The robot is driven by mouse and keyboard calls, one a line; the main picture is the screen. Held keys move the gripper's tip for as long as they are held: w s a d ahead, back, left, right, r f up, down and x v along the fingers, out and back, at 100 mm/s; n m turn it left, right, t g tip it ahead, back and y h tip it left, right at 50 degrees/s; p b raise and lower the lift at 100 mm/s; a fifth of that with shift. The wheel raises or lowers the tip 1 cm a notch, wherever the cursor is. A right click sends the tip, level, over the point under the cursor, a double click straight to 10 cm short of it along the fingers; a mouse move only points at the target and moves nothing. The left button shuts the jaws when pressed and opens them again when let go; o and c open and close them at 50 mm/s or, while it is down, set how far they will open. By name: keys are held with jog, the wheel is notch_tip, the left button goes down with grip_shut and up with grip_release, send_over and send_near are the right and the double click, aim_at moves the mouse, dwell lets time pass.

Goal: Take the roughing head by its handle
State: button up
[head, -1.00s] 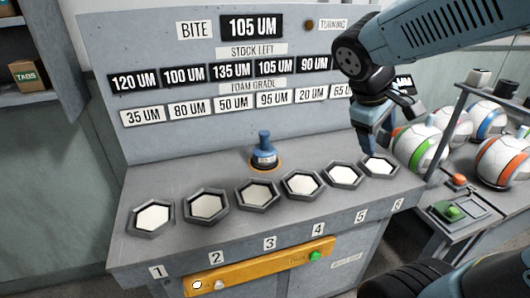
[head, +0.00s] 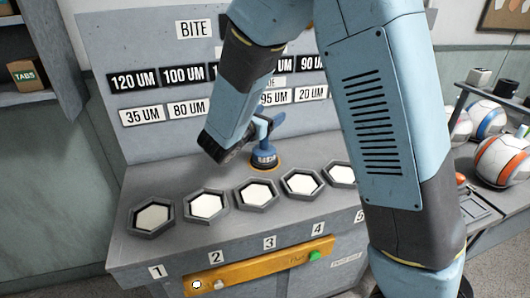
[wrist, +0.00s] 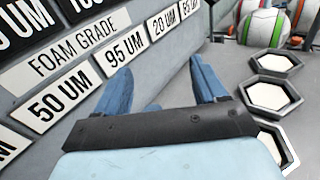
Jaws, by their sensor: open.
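The roughing head (head: 266,157) is a small blue tool with a knob-like handle, standing upright in an orange-ringed seat on the grey console. My gripper (head: 269,123) is right at its handle, in from the upper left and partly hidden by my wrist. In the wrist view my gripper (wrist: 160,75) has two blue fingers spread apart. A small bit of blue shows low between them; I cannot tell if it is the handle. Whether the fingers touch or straddle the handle is unclear.
Several hexagonal trays with white pads, such as the first one (head: 153,217), line the console in front of the tool. The upright label panel (head: 110,45) stands close behind. A rack with balls (head: 500,155) is at right. My arm covers the console's right end.

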aim_at(264, 146)
jog(key=a+f+n+t+y, duration=0.15)
jog(key=a+f, duration=0.25)
jog(key=f, duration=0.6)
jog(key=shift+n, duration=0.35)
jog(key=shift+r+x, duration=0.25)
jog(key=shift+x, duration=1.75)
jog(key=shift+r+x, duration=0.2)
jog(key=shift+x, duration=1.85)
grip_shut()
